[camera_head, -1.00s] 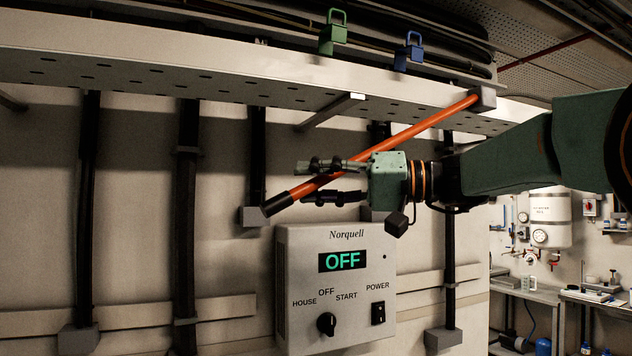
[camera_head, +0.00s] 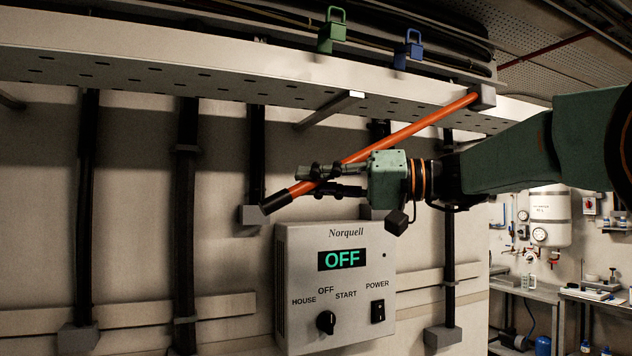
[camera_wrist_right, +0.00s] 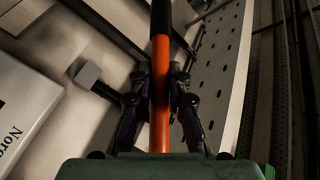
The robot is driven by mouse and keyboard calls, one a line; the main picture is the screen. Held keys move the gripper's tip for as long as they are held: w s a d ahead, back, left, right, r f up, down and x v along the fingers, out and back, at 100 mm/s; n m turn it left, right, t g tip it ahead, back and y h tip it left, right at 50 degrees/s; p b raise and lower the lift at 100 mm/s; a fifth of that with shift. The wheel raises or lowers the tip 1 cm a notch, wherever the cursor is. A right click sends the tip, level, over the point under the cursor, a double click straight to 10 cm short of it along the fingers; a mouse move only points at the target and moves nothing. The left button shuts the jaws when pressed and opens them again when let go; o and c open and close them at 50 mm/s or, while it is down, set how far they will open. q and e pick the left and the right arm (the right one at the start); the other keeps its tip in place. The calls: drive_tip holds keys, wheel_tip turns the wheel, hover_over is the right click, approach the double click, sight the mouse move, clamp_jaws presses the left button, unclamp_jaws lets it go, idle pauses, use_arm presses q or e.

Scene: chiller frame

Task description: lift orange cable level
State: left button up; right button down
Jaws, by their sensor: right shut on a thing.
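The orange cable (camera_head: 412,130) slants from a grey block (camera_head: 482,97) under the tray at upper right down to its black end (camera_head: 276,203) at lower left. My right gripper (camera_head: 318,180) is shut on the cable a little above that black end. In the right wrist view the cable (camera_wrist_right: 160,85) runs between the two dark fingers (camera_wrist_right: 160,100), with its black end at the top. The cable is tilted, its black end lower than the end at the block. My left gripper is not in view.
A grey Norquell control box (camera_head: 300,255) with an OFF display is on the wall just below the gripper. A perforated tray (camera_head: 200,72) runs above, with a green padlock (camera_head: 332,38) and a blue padlock (camera_head: 408,52). A bracket (camera_head: 330,111) juts out below the tray.

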drive_tip(key=s+a+r+m+y, duration=0.1)
drive_tip(key=a+r+m+y, duration=0.1)
drive_tip(key=r, duration=0.8)
drive_tip(key=shift+s+a+t, duration=0.2)
drive_tip(key=shift+a+t, duration=0.2)
drive_tip(key=shift+a, duration=0.25)
drive_tip(key=c, duration=1.3)
unclamp_jaws()
drive_tip(key=shift+f, duration=0.15)
drive_tip(key=shift+v, duration=5.9)
drive_tip(key=shift+f, duration=0.1)
